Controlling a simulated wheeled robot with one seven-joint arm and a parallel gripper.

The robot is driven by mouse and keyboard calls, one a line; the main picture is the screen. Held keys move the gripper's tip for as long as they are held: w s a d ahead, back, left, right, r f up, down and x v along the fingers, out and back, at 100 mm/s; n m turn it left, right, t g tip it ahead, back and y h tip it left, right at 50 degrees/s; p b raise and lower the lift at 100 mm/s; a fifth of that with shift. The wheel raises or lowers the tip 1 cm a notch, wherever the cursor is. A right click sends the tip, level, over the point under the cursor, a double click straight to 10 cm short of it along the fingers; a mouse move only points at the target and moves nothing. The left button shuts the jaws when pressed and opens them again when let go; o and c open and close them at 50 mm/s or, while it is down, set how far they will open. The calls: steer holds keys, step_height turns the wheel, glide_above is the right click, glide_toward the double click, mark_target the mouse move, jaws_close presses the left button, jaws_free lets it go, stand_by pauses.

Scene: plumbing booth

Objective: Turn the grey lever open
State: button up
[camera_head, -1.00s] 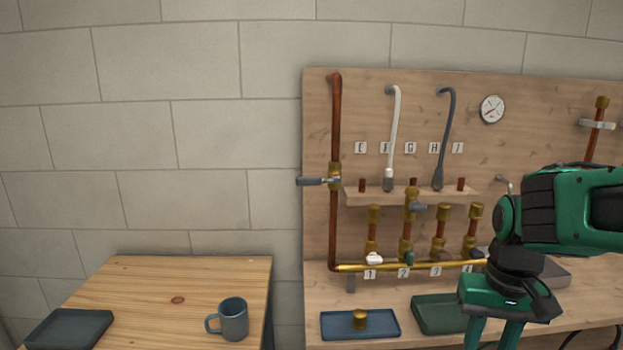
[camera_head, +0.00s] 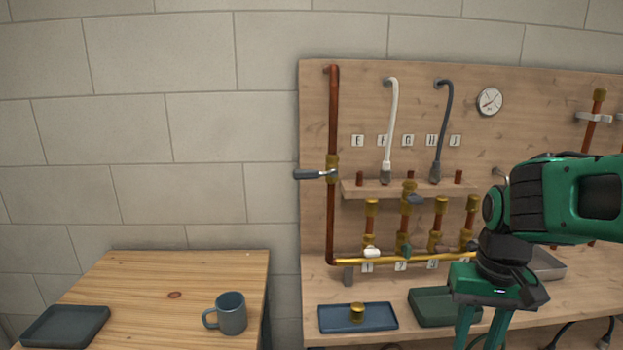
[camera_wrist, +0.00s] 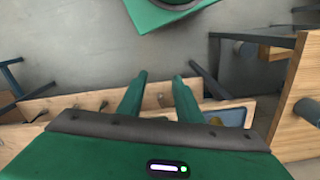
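A lever with a dark grey handle (camera_head: 308,175) sits on a brass valve (camera_head: 332,168) on the upright copper pipe at the board's left edge. Its handle points left, across the pipe. A second, shorter grey-blue handle (camera_head: 416,200) is on a brass fitting under the small shelf. My gripper (camera_head: 481,338) is at the lower right, well away from both handles, pointing down, its tips cut off by the frame edge. In the wrist view my gripper (camera_wrist: 159,78) has its two green fingers apart with nothing between them. No lever can be made out there.
A blue tray (camera_head: 330,318) with a brass cap (camera_head: 357,312) and a green tray (camera_head: 431,304) lie on the bench. White and grey hoses (camera_head: 391,130) rise from the shelf. The wooden table (camera_head: 180,275) at left holds a mug (camera_head: 231,314) and a dark tray (camera_head: 65,325).

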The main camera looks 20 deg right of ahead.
steer(key=shift+o, duration=0.8)
steer(key=shift+s+r, duration=0.1)
steer(key=shift+s, duration=0.15)
steer(key=m+t+y, duration=0.6)
steer(key=t+y, duration=0.3)
steer(key=t, duration=0.7)
glide_toward(294, 171)
steer(key=w, duration=0.2)
steer(key=w+d+f, duration=0.1)
steer(key=x, duration=1)
steer(key=shift+w+a+f, duration=0.1)
steer(key=shift+w+f, duration=0.05)
steer(key=shift+w, duration=0.1)
